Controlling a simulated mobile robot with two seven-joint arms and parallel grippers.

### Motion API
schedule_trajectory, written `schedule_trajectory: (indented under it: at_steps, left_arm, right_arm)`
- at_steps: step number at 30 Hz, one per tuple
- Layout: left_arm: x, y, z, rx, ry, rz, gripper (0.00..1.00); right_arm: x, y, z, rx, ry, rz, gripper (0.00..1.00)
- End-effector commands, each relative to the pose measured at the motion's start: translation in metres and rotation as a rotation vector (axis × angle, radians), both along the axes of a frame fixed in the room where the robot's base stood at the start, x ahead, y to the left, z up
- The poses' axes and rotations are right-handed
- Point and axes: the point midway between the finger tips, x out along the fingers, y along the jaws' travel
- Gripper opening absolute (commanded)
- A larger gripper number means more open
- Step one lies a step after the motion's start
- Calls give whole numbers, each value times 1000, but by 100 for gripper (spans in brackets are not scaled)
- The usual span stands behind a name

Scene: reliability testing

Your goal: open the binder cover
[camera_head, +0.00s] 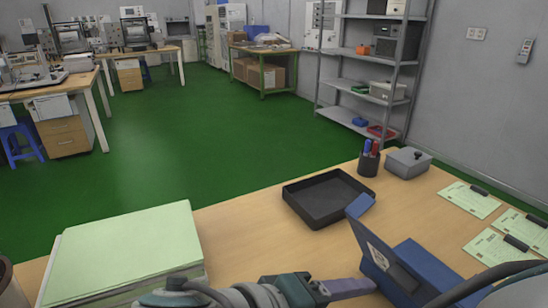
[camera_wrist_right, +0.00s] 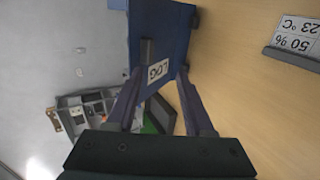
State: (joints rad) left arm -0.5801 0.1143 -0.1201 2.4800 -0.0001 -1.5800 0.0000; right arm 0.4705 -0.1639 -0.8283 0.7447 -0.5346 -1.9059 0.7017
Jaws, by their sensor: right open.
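The blue binder (camera_head: 425,262) is on the table at the lower right of the head view. A dark panel (camera_head: 385,262) stands tilted at its left side; I cannot tell how far the cover is raised. In the right wrist view the binder (camera_wrist_right: 165,25) has a white label (camera_wrist_right: 158,70) reading LOG. My right gripper (camera_head: 352,287) points right at the binder's left side. Its two fingers (camera_wrist_right: 165,78) are spread apart, reaching the binder around the label area, with nothing clamped. Contact is unclear. My left gripper is not in view.
A black tray (camera_head: 300,207), a pen cup (camera_head: 369,163) and a grey box (camera_head: 408,162) stand behind the binder. Green papers (camera_head: 469,200) lie to the right. A paper stack (camera_head: 125,250) is at the left. A temperature display (camera_wrist_right: 295,40) shows in the wrist view.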

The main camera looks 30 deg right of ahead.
Motion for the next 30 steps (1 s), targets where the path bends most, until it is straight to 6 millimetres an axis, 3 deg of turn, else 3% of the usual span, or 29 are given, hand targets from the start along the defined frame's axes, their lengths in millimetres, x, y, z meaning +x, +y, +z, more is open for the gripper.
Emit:
schedule_trajectory:
  at_steps: [3, 8, 19, 24, 30]
  left_arm:
    - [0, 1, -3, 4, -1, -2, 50]
    - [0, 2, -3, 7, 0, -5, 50]
    - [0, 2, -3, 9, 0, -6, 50]
    - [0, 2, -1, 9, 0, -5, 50]
    - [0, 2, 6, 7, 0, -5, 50]
  right_arm:
    - [0, 23, 11, 4, 0, 1, 52]
    - [-1, 41, 23, 3, 1, 0, 52]
    - [-2, 47, 27, 0, 1, 0, 51]
    - [-12, 52, 14, 77, 38, -4, 32]
    - [-57, 74, -30, 449, 160, -18, 10]
